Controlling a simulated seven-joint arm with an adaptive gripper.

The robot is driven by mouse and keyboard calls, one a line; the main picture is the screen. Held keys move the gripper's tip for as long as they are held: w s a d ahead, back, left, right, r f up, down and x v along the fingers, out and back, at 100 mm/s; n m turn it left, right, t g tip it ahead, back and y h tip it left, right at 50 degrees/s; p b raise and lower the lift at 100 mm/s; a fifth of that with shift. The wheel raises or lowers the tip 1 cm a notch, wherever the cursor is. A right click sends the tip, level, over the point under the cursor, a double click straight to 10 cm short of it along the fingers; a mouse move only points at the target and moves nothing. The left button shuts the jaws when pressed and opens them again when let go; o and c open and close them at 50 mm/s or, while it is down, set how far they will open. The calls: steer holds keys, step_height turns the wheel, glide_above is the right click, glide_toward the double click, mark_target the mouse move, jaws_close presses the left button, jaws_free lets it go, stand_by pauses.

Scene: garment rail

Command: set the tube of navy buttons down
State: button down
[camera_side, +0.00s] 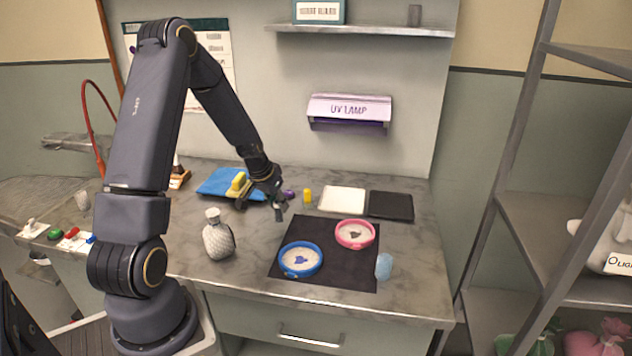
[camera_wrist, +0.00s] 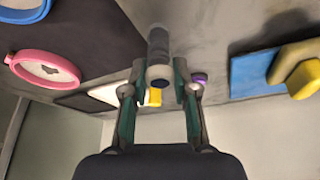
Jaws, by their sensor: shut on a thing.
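My gripper (camera_side: 272,188) is over the counter near its middle, in front of the blue cloth. In the wrist view my gripper (camera_wrist: 159,78) has its two fingers closed on both sides of a small dark grey cylinder, the tube of navy buttons (camera_wrist: 158,45). In the side view the tube (camera_side: 280,212) is a small dark shape below the fingertips. Its contents are not visible. I cannot tell whether its far end touches the counter.
A purple cap-like piece (camera_side: 289,194) and a yellow piece (camera_side: 308,195) stand close by. A silvery bottle (camera_side: 218,236) is in front. The black mat (camera_side: 330,270) carries a blue-rimmed dish (camera_side: 300,272) and a pink-rimmed dish (camera_side: 354,246). White (camera_side: 343,200) and black (camera_side: 391,206) trays lie behind.

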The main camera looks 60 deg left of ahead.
steer(key=shift+f, duration=0.5)
steer(key=shift+f, duration=0.1)
steer(key=c, duration=0.9)
jaws_free()
steer(key=shift+r, duration=0.2)
steer(key=v, duration=1.1)
steer(key=s+d+r+m, duration=0.2)
steer(key=d+r, duration=0.7)
steer(key=d, duration=0.6)
steer(key=s+d+r+m+t+h, duration=0.1)
steer(key=s+d+r, duration=0.3)
steer(key=s+d, duration=0.6)
steer(key=shift+d+m+t+h, duration=0.3)
steer(key=shift+m+h, duration=0.1)
steer(key=shift+m, duration=0.3)
